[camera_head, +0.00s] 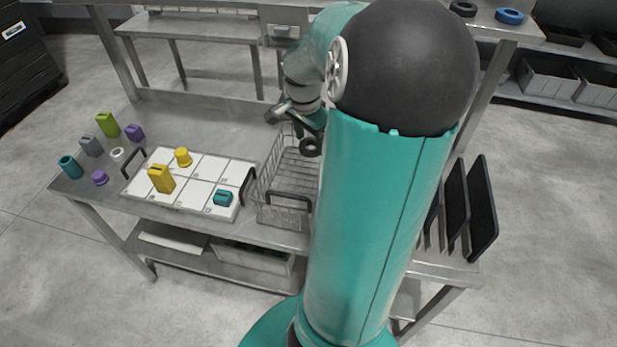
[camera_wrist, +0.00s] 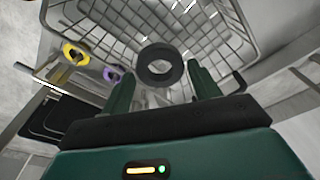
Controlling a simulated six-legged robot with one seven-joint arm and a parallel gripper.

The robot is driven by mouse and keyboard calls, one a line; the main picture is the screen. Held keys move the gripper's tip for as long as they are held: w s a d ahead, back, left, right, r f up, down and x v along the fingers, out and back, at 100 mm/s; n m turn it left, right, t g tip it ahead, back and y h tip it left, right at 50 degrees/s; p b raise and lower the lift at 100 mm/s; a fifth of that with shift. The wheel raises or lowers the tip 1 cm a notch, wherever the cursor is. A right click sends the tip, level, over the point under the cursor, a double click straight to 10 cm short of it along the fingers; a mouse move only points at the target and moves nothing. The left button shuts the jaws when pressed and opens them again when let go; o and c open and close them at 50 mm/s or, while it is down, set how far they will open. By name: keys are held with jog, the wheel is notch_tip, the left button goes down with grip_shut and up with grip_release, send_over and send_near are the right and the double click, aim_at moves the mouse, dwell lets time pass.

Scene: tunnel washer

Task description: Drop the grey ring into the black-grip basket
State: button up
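The grey ring (camera_wrist: 160,64), dark and thick, shows just beyond my fingertips in the wrist view, with a gap to each finger. In the head view the ring (camera_head: 311,146) appears below my gripper (camera_head: 300,118), over the wire basket. My gripper (camera_wrist: 163,88) is open, its two green fingers apart. The black-grip basket (camera_head: 270,205) is a wire basket with a dark grip (camera_head: 289,197) at its near end; part of it is hidden behind my arm. Its wires (camera_wrist: 240,35) fill the wrist view behind the ring. I cannot tell whether the ring touches the basket.
Left of the basket is a white sectioned tray (camera_head: 195,190) holding yellow blocks and a teal block (camera_head: 223,198). Several small coloured pieces stand at the table's left end. Black upright panels (camera_head: 482,205) stand at the right. A yellow ring (camera_wrist: 76,54) lies beyond the basket.

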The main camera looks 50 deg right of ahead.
jog(key=o, duration=0.3)
jog(key=shift+r, duration=0.1)
notch_tip(320, 180, up, 14)
jog(key=a, duration=0.1)
jog(key=shift+a+f, duration=0.25)
jog(key=shift+a, duration=0.05)
jog(key=shift+w, duration=0.1)
dwell(0.3)
